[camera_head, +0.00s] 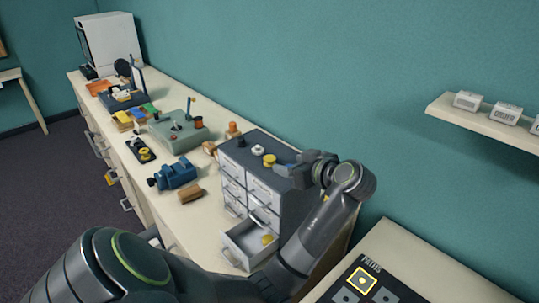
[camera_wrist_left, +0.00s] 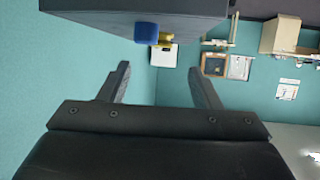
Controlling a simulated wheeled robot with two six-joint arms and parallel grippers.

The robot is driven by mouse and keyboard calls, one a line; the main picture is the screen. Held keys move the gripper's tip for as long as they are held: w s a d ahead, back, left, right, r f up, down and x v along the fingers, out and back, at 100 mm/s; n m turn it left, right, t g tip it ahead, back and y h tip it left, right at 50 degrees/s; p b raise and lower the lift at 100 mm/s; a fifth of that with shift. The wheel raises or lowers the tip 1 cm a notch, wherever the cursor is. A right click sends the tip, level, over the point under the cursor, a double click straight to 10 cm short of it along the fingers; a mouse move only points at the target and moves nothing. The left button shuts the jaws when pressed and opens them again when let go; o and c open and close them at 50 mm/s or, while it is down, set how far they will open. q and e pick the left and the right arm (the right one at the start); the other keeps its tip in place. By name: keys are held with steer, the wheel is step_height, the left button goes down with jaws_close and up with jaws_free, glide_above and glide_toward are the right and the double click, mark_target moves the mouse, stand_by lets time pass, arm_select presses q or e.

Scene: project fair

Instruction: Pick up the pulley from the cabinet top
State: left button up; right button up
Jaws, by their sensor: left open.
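On the dark grey drawer cabinet top (camera_head: 248,151) stand several small parts in a row: a dark one (camera_head: 241,142), a white ring-like one (camera_head: 258,150), a round yellow one (camera_head: 269,160) and a blue one (camera_head: 281,170). I cannot tell for sure which is the pulley. My left gripper (camera_head: 294,161) is low over the right end of the top, pointing left along the row. It is open and empty. In the left wrist view, which looks upside down, the blue part (camera_wrist_left: 146,33) and yellow part (camera_wrist_left: 164,40) lie ahead, beyond the fingertips. My right gripper is not in view.
A lower cabinet drawer (camera_head: 247,243) stands open with a yellow item inside. Left of the cabinet, the bench holds a blue vise-like tool (camera_head: 174,175), a wooden block (camera_head: 191,194) and a green-grey box (camera_head: 178,137). The teal wall is close behind the cabinet.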

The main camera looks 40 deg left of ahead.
mark_target(270, 159)
arm_select(q)
steer(key=p+x, duration=0.1)
steer(key=x, duration=0.2)
steer(key=shift+a+r, duration=0.1)
steer(key=shift+a, duration=0.05)
steer(key=shift+w+a+f, duration=0.1)
steer(key=shift+a+f, duration=0.15)
steer(key=shift+a, duration=0.1)
steer(key=shift+a+p, duration=0.15)
steer(key=shift+p, duration=0.15)
steer(key=p+x, duration=0.3)
steer(key=x, duration=0.1)
steer(key=shift+a+f, duration=0.25)
steer(key=shift+a, duration=0.15)
steer(key=shift+w+d, duration=0.1)
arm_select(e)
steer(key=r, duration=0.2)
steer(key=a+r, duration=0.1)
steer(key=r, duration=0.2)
arm_select(q)
steer(key=shift+c, duration=0.9)
steer(key=c, duration=0.9)
